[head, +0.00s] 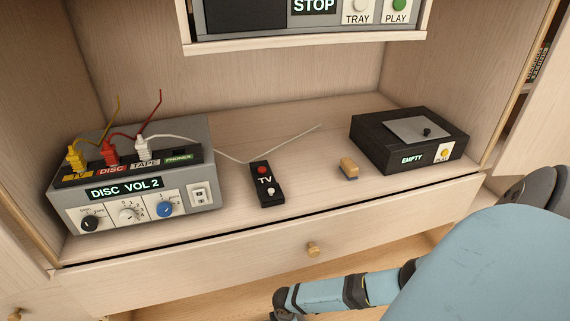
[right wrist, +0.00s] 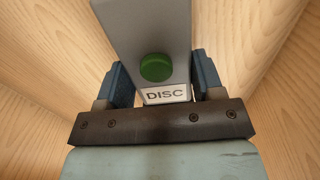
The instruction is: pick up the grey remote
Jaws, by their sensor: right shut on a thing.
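The grey remote (right wrist: 145,30) shows in the right wrist view, with a green button and a white label reading DISC. My right gripper (right wrist: 161,78) is shut on it, one blue finger at each side of its body. The far end of the remote runs out of the top of that view. In the head view my right arm reaches in from the right, low in front of the cabinet; its gripper and the grey remote do not show there. My left gripper is in neither view. A black remote (head: 266,196) marked TV lies on the shelf.
The shelf (head: 310,207) holds a grey switch box (head: 190,150) with plugs and cables at left, a small tan-topped block (head: 348,167), and a black box (head: 372,138) marked EMPTY at right. A drawer front with a knob (head: 313,249) lies below. Wooden surfaces flank my right gripper.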

